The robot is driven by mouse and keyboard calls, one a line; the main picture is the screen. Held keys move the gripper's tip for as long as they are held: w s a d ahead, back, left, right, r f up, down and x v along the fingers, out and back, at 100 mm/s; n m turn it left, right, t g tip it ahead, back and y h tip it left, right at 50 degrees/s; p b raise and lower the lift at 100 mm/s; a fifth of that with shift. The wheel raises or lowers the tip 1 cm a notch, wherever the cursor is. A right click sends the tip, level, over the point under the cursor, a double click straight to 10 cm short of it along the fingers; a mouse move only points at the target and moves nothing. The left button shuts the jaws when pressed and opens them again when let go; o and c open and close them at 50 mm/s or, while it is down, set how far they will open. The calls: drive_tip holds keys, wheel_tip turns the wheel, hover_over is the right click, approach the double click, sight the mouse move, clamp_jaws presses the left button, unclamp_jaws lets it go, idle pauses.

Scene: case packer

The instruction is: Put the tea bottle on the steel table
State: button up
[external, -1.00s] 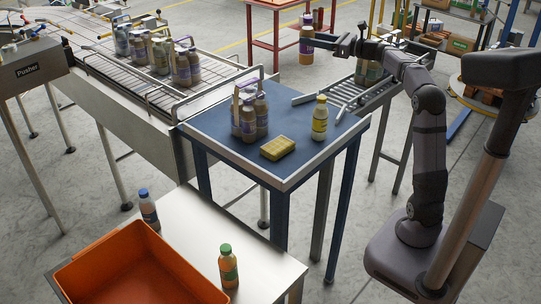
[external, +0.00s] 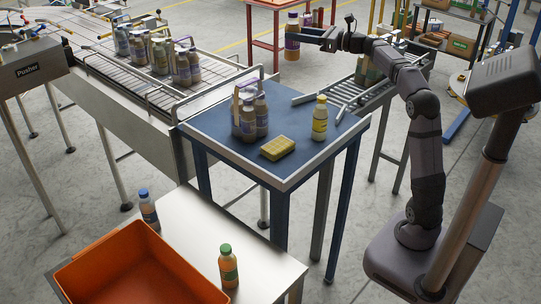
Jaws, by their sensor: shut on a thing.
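My gripper (external: 304,38) is shut on a brown bottle (external: 292,45) with a purple label and holds it upright in the air, beyond the blue table. It seems to be the tea bottle, though the label is too small to read. The steel table (external: 193,213) is in the lower middle. A blue-capped bottle (external: 148,207) and a green-capped orange bottle (external: 228,266) stand on it, beside an orange crate (external: 75,264). The middle of its top is bare.
The blue table (external: 208,122) carries a bottle carrier (external: 243,112), a yellow sponge (external: 277,147) and a yellow bottle (external: 320,118). A conveyor (external: 120,75) with several bottles is at left. A roller track (external: 352,93) is at right.

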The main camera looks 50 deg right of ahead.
drive_tip(key=w+a+f+n+g+y+b, duration=0.1)
drive_tip(key=w+a+f+y+b, duration=0.15)
drive_tip(key=a, duration=0.85)
drive_tip(key=w+a+f+n+g+y+b, duration=0.15)
drive_tip(key=a+b, duration=0.25)
drive_tip(key=a, duration=0.8)
drive_tip(key=s+a+f+n+b, duration=0.1)
drive_tip(key=s+a+f+b, duration=0.2)
drive_tip(key=a+f+b, duration=0.7)
drive_tip(key=s+a+f+y+b, duration=0.1)
drive_tip(key=s+a+f+b, duration=0.3)
drive_tip(key=a+f+b, duration=0.55)
drive_tip(key=s+a+f+n+b, duration=0.1)
drive_tip(key=s+a+f+b, duration=0.35)
drive_tip(key=a+f, duration=0.8)
drive_tip(key=shift+m+g+y, duration=0.25)
drive_tip(key=shift+y, duration=0.05)
drive_tip(key=f+b, duration=0.1)
drive_tip(key=b, duration=0.1)
drive_tip(key=w+a+f+b, duration=0.1)
drive_tip(key=b, duration=0.2)
drive_tip(key=a+f+b, duration=0.1)
drive_tip(key=f+b, duration=0.1)
drive_tip(key=shift+w+f+b, duration=0.1)
drive_tip(key=shift+w+b, duration=0.2)
drive_tip(key=shift+b, duration=0.1)
drive_tip(key=shift+f+b, duration=1.8)
drive_tip(key=shift+f, duration=0.05)
